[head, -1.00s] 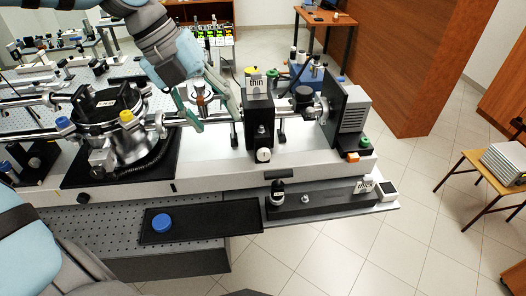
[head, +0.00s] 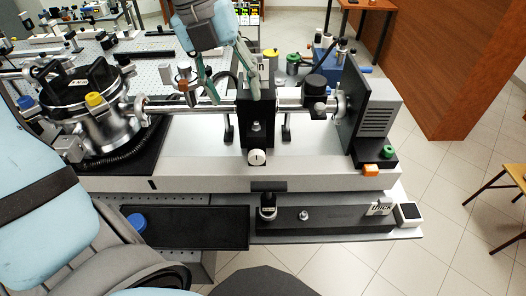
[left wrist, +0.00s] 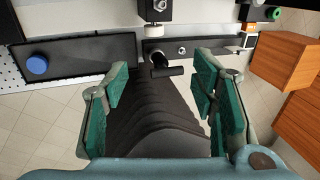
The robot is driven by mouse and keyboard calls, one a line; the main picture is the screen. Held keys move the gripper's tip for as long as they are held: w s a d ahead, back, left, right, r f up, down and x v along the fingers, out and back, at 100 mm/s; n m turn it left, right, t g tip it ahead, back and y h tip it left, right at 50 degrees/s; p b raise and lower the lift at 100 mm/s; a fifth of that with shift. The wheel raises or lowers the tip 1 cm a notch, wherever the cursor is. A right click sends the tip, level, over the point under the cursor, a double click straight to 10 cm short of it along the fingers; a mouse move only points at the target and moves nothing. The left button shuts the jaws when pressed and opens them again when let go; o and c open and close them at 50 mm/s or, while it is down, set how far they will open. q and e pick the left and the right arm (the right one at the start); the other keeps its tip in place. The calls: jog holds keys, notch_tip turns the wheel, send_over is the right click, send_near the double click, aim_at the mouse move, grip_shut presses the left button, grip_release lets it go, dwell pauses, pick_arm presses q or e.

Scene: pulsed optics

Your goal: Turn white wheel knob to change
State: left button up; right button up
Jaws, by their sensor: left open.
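The white wheel knob (head: 257,157) sits on the front face of an upright black block (head: 257,118) on the optics rail. My left gripper (head: 228,100) is open and empty, above and beyond the knob in the head picture. One finger appears left of the block, the other overlaps its top and partly covers its "thin" label. In the left wrist view my left gripper (left wrist: 160,62) has its fingers wide apart, with the knob beyond their tips. My right gripper is not in view.
A black tray (head: 195,228) with a blue cap (head: 137,222) lies at the front. Beside it are a black plate (head: 335,222) marked "thick" and a small black knob (head: 268,205).

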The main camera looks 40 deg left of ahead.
aim_at(254, 154)
pick_arm(q)
jog(key=b+x, duration=0.1)
jog(key=x, duration=0.5)
jog(key=b+x, duration=0.2)
jog(key=x, duration=0.4)
jog(key=s+b+x, duration=0.1)
jog(key=x, duration=0.5)
jog(key=shift+a+f, duration=0.2)
jog(key=shift+a, duration=0.15)
jog(key=c, duration=1.1)
jog(key=shift+b, duration=0.4)
jog(key=shift+c, duration=0.2)
